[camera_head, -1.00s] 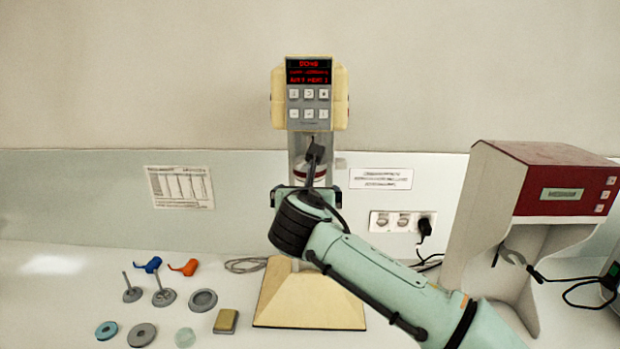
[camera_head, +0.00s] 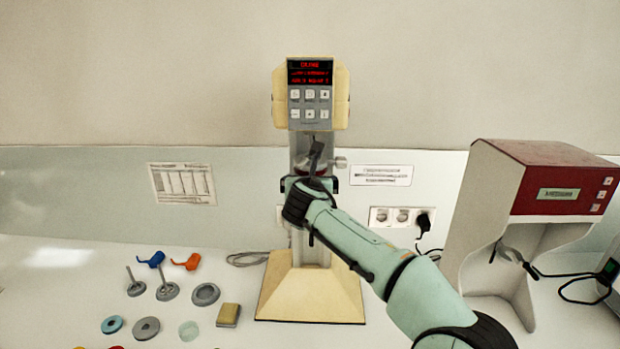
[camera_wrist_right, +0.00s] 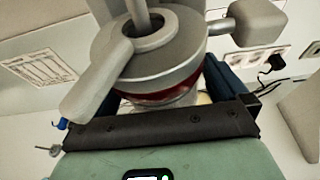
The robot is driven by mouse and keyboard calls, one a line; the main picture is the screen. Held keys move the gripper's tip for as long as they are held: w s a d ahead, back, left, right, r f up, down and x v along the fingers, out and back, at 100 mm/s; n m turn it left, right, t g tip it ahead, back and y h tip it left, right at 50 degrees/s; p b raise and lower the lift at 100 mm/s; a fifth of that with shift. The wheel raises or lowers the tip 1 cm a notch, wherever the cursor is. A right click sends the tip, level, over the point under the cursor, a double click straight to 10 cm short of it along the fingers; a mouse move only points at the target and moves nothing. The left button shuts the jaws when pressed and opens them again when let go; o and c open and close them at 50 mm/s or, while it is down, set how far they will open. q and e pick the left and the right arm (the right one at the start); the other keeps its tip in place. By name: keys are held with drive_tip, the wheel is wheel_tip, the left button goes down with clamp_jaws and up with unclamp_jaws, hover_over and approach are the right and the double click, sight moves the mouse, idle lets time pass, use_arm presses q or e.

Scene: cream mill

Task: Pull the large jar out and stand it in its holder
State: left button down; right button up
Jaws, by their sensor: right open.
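The cream mill (camera_head: 338,98) stands upright against the wall, with a lit red display. Under its head, a grey round clamp with levers (camera_wrist_right: 150,50) fills the upper middle of the right wrist view. A pale jar with a dark red band (camera_wrist_right: 172,95) shows just below the clamp; its lower part is hidden by my gripper. I cannot tell whether jar and clamp touch. My right gripper (camera_head: 310,184) is open in front of the mill's column, its blue fingers on either side of the jar. My left gripper is not in view.
A grey and red cabinet (camera_head: 555,165) with a hooked tool stands at right, near wall sockets (camera_head: 392,216). Small parts, discs (camera_head: 146,328), orange and blue pieces and a yellow block (camera_head: 228,314) lie at left. The mill's wide foot (camera_head: 310,300) occupies the middle.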

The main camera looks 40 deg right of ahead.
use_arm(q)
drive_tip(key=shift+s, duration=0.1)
use_arm(e)
drive_tip(key=c, duration=1.1)
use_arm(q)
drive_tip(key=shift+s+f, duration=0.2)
use_arm(e)
drive_tip(key=shift+f, duration=0.3)
drive_tip(key=shift+f+b, duration=1.2)
drive_tip(key=shift+f, duration=0.7)
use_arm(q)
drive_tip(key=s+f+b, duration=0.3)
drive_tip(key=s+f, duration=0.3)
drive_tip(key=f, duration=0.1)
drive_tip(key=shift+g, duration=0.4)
use_arm(e)
drive_tip(key=shift+f, duration=2.9)
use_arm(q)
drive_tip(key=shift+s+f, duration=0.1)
use_arm(e)
drive_tip(key=shift+s, duration=0.1)
